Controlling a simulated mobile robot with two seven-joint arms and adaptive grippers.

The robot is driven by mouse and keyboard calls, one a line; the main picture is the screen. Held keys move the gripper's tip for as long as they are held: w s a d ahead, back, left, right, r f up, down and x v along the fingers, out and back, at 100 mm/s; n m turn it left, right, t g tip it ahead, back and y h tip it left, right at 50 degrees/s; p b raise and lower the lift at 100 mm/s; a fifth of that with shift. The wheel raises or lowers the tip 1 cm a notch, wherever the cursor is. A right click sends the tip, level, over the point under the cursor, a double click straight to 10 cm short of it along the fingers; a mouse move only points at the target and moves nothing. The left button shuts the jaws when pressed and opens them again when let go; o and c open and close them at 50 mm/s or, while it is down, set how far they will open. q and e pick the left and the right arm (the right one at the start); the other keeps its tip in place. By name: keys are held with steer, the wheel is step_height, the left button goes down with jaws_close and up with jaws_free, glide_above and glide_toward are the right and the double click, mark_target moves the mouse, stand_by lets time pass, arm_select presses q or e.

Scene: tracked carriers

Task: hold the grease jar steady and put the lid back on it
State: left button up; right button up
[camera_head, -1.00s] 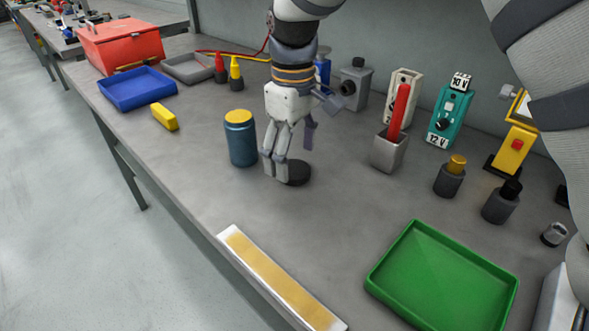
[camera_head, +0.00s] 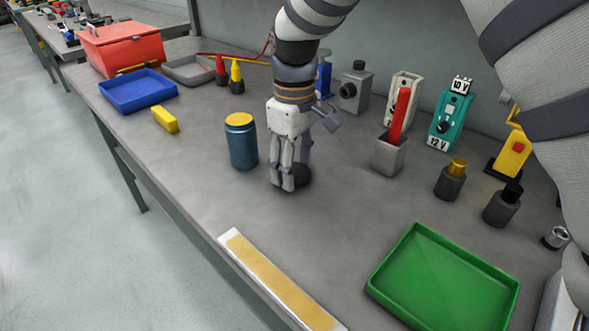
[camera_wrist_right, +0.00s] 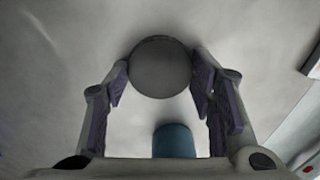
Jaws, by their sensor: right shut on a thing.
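The grease jar (camera_head: 241,145) is a blue upright cylinder with a yellow top face, standing on the bench left of my right gripper. My right gripper (camera_head: 291,180) points down, its fingers shut on the dark round lid (camera_head: 301,176), which the fingers partly cover in the head view. In the right wrist view the lid (camera_wrist_right: 160,68) is a grey disc between the fingertips, and part of the blue jar (camera_wrist_right: 174,141) shows below it, apart from it. Whether the lid still touches the bench is unclear. My left gripper is in neither view.
A green tray (camera_head: 391,285) and a tan-topped strip (camera_head: 270,277) lie in front. A yellow block (camera_head: 165,119) and blue tray (camera_head: 107,104) are at left. A grey holder with a red tool (camera_head: 388,157) stands right of my gripper. Bench around the jar is clear.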

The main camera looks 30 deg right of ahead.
steer(key=shift+w+r, duration=0.1)
steer(key=shift+r, duration=0.4)
steer(key=r, duration=0.3)
steer(key=shift+a, duration=0.2)
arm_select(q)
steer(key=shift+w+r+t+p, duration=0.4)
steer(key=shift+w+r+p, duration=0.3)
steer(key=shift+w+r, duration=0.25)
arm_select(e)
steer(key=s+a+r, duration=0.7)
steer(key=a+r, duration=0.2)
steer(key=a, duration=0.2)
steer(key=shift+s+a, duration=0.2)
steer(key=shift+s, duration=0.2)
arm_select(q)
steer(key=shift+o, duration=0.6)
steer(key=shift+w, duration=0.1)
